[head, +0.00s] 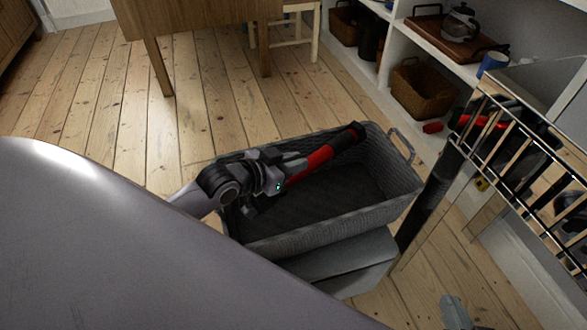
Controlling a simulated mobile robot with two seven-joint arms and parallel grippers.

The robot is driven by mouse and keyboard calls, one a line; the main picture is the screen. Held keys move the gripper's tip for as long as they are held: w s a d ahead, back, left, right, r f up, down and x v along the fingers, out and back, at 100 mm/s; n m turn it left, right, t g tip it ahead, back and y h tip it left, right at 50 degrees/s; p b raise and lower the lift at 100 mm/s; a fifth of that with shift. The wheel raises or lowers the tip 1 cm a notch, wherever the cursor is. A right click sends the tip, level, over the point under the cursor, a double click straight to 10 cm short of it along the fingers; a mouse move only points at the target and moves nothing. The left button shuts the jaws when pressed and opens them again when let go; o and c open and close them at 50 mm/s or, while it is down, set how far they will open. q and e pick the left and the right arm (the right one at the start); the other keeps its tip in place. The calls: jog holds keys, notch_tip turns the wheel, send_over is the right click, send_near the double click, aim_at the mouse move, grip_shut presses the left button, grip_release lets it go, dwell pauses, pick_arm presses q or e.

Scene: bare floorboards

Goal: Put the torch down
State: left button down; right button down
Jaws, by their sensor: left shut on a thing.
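The torch (319,160) has a red body and a black end, which points up and to the right. My left gripper (287,176) is shut on its lower left part, and the fingers hide that part. The torch is over the grey woven basket (330,238). Its black end overlaps the basket's far wall in the picture. I cannot tell whether the torch touches the basket.
The dark basket floor around the torch looks empty. White shelves (400,50) hold a wicker basket (426,88) and a blue cup (492,64). A wooden table (195,15) stands behind. Bare floorboards (110,120) lie to the left.

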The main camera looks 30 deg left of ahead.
pick_arm(q)
jog(key=shift+f, duration=0.6)
jog(key=shift+r, duration=0.1)
jog(key=shift+f, duration=0.5)
jog(key=shift+f, duration=0.1)
jog(key=c, duration=1.1)
grip_release()
